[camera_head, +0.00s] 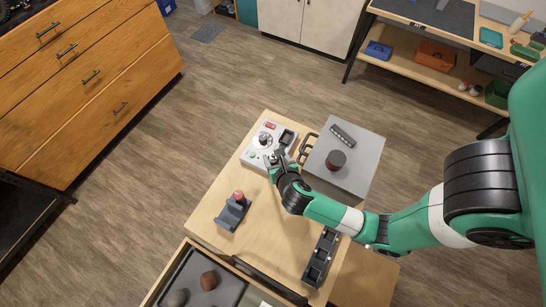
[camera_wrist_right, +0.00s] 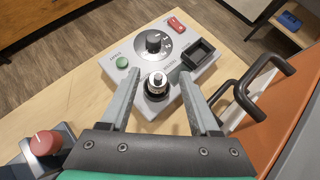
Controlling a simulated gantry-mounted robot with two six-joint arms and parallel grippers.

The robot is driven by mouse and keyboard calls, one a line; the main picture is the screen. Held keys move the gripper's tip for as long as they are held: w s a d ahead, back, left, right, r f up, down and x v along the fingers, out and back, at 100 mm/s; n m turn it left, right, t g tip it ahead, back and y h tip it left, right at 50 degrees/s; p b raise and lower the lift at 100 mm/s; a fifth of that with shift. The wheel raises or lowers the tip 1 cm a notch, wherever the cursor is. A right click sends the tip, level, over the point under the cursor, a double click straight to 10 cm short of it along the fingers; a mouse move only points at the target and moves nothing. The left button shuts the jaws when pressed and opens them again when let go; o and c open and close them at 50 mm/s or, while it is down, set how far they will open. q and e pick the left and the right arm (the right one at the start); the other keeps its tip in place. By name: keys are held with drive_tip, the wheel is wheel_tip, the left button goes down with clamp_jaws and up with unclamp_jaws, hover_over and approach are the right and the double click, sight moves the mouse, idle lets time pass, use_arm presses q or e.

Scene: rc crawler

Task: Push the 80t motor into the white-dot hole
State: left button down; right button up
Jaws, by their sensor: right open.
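My right gripper (camera_head: 278,158) is over the near side of a grey control box (camera_head: 252,152) on the wooden bench. In the right wrist view its two fingers (camera_wrist_right: 160,76) are apart, with nothing gripped. Between and below them, a small silver cylinder (camera_wrist_right: 157,80) stands upright in a black round holder on the box (camera_wrist_right: 192,92); it may be the motor, but no 80t label is readable. I cannot make out a white-dot hole. My left gripper is not in view.
The box also has a black dial (camera_wrist_right: 154,42), green button (camera_wrist_right: 122,62), red switch (camera_wrist_right: 176,25) and square black socket (camera_wrist_right: 199,52). A grey case (camera_head: 362,165) stands right. A red-knobbed device (camera_head: 234,212) and black compartment tray (camera_head: 318,262) sit nearer, above an open drawer (camera_head: 225,292).

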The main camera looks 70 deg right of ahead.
sight(273, 154)
drive_tip(key=shift+x, duration=3)
drive_tip(key=shift+a+f, duration=0.15)
clamp_jaws()
